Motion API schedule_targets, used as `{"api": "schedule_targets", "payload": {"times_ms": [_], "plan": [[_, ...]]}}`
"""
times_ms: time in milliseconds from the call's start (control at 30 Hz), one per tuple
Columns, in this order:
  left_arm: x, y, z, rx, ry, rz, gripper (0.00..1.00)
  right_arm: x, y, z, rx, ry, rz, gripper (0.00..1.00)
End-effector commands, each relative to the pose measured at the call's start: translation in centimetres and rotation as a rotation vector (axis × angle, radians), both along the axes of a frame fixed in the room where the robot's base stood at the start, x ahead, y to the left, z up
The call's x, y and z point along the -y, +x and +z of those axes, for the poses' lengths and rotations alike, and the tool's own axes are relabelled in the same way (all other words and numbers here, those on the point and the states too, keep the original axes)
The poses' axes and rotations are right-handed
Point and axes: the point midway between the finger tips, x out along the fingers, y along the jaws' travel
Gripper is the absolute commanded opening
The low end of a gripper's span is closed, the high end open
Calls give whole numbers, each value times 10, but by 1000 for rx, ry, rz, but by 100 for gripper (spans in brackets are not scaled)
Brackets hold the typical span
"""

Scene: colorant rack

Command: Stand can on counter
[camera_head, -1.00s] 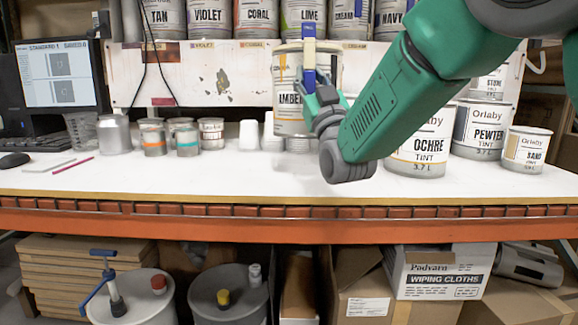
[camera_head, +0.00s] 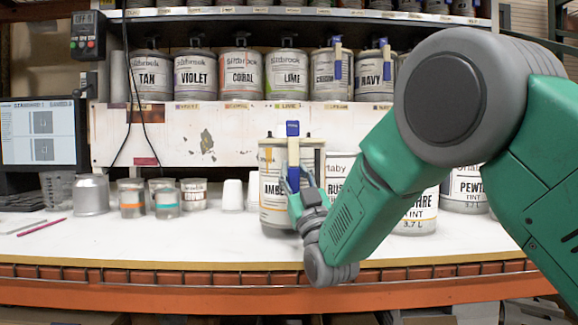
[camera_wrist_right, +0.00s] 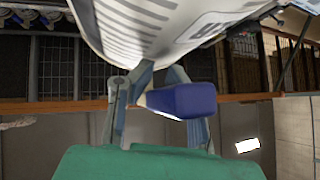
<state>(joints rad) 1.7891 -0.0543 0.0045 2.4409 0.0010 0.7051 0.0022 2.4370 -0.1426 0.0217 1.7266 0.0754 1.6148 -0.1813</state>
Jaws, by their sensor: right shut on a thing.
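The can (camera_head: 272,190), pale with a dark-lettered label partly hidden by my gripper, is upright over the white counter (camera_head: 110,240). A blue and cream handle (camera_head: 293,150) runs up its front. My right gripper (camera_head: 294,184) is shut on this handle. The can's base is at or very close to the counter top; I cannot tell whether it touches. In the right wrist view, the can's side (camera_wrist_right: 150,30) fills the top and the handle's blue end (camera_wrist_right: 182,101) sits between the fingers. My left gripper is not in view.
A red-labelled can, OCHRE (camera_head: 416,212) and PEWTER (camera_head: 466,185) stand right of the held can, partly behind my arm. A colorant shelf (camera_head: 230,105) is behind.

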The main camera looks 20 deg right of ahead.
Motion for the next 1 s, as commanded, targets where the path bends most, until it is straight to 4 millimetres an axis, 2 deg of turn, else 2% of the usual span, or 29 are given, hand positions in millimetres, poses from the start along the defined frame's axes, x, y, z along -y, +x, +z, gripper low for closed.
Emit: {"api": "schedule_targets", "payload": {"times_ms": [167, 433, 667, 700, 767, 1000], "plan": [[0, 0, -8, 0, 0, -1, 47, -2, 0, -17, 12, -3, 0, 0], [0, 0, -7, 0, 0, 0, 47, -3, -1, -15, 16, -3, 1, 0], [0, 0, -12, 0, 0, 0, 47, -2, -1, -22, 14, -3, 0, 0], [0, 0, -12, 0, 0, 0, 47, -2, 1, -29, -4, -1, 1, 17], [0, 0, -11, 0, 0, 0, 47, -2, 1, -28, -4, -1, 1, 34], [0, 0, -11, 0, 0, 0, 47, -2, 2, -29, -5, -2, 0, 34]]}}
